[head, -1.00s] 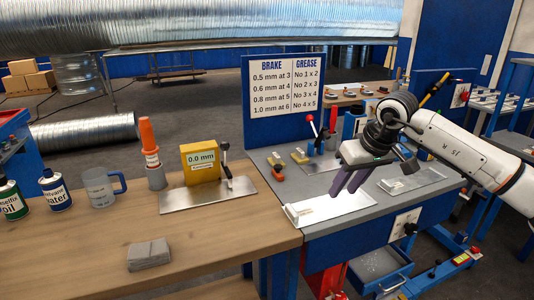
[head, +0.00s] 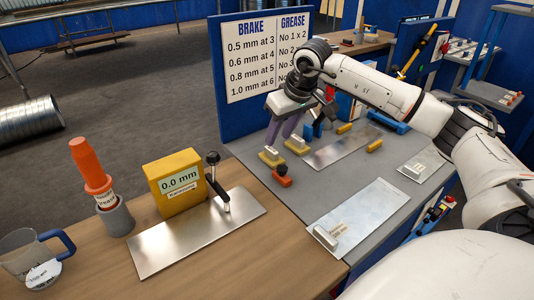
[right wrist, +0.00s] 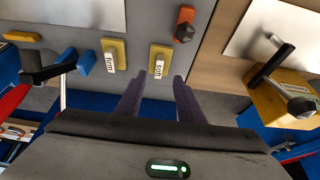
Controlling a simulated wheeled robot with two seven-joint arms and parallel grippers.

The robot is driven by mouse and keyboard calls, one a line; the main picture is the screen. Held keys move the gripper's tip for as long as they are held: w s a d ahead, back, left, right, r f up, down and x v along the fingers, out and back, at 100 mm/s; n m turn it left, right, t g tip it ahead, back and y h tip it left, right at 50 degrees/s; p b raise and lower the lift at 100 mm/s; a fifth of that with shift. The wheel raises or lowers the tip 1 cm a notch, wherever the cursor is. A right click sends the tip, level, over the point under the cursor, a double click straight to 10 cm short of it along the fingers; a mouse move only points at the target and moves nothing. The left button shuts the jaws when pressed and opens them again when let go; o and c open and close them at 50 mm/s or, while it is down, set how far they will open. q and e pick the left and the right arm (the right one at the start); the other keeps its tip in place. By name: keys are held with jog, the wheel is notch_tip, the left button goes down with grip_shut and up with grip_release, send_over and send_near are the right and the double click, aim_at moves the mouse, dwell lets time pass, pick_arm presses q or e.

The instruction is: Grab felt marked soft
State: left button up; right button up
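The felt marked soft (right wrist: 160,58) is a yellow pad with a pale labelled block on top. It lies on the grey bench top, just beyond my right fingertips in the right wrist view, and also shows in the head view (head: 271,157). A similar felt marked firm (right wrist: 113,56) lies beside it, and it shows in the head view (head: 298,145) to the right. My right gripper (head: 279,139) is over the bench behind these felts, its purple fingers apart and empty. In the right wrist view the fingers (right wrist: 159,83) point toward the soft felt without touching it. My left gripper is not in view.
A red-orange knob (head: 282,176) sits close in front of the soft felt. A blue sign board (head: 230,107) stands behind. A yellow gauge (head: 176,188) with a lever and metal plate is at left. Other metal plates (head: 365,215) lie on the bench to the right.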

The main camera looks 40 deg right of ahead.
aim_at(272, 150)
jog(key=shift+x, duration=0.8)
jog(key=p+x, duration=0.1)
jog(key=x, duration=0.3)
jog(key=shift+w+d+f, duration=0.1)
jog(key=shift+w+f, duration=0.05)
jog(key=shift+w, duration=0.1)
jog(key=shift+w+f, duration=0.15)
jog(key=shift+f, duration=0.1)
grip_shut()
